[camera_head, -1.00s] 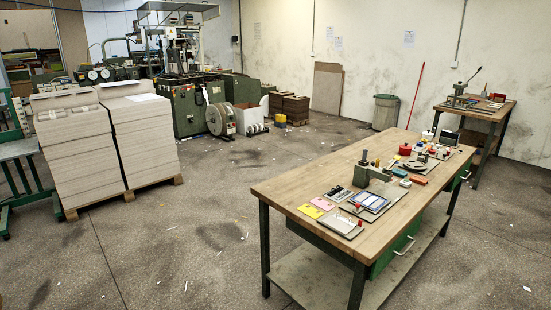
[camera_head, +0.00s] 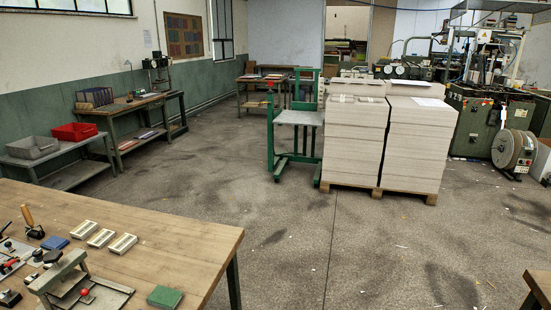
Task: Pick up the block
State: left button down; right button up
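Neither of my grippers is in the head view. The task does not say which block is meant. A small green block (camera_head: 165,297) lies on the wooden workbench (camera_head: 185,245) at the lower left, near its right end. A small blue block (camera_head: 55,242) lies further left on the same bench. Several pale, slotted rectangular pieces (camera_head: 101,237) lie in a row beside the blue one. A grey metal fixture (camera_head: 62,280) with a red knob stands left of the green block, cut off by the lower edge.
Stacks of greyboard (camera_head: 355,140) on a pallet stand mid-room, beside a green lift stand (camera_head: 298,118). Machinery (camera_head: 490,120) fills the back right. A shelf with a red bin (camera_head: 75,131) stands at the left wall. A table corner (camera_head: 540,285) shows lower right. The floor between is clear.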

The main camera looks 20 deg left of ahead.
aim_at(125, 242)
jog(key=i+u, duration=0.15)
jog(key=u, duration=0.3)
jog(key=i+l+u, duration=0.15)
jog(key=u, duration=0.25)
jog(key=i+l+u, duration=0.1)
jog(key=u, duration=0.35)
jog(key=i+l+u, duration=0.1)
jog(key=l+u, duration=0.15)
jog(key=u, duration=0.2)
jog(key=l+u, duration=0.2)
jog(key=u, duration=0.2)
jog(key=i+l+u, duration=0.1)
jog(key=l+u, duration=0.15)
jog(key=u, duration=0.2)
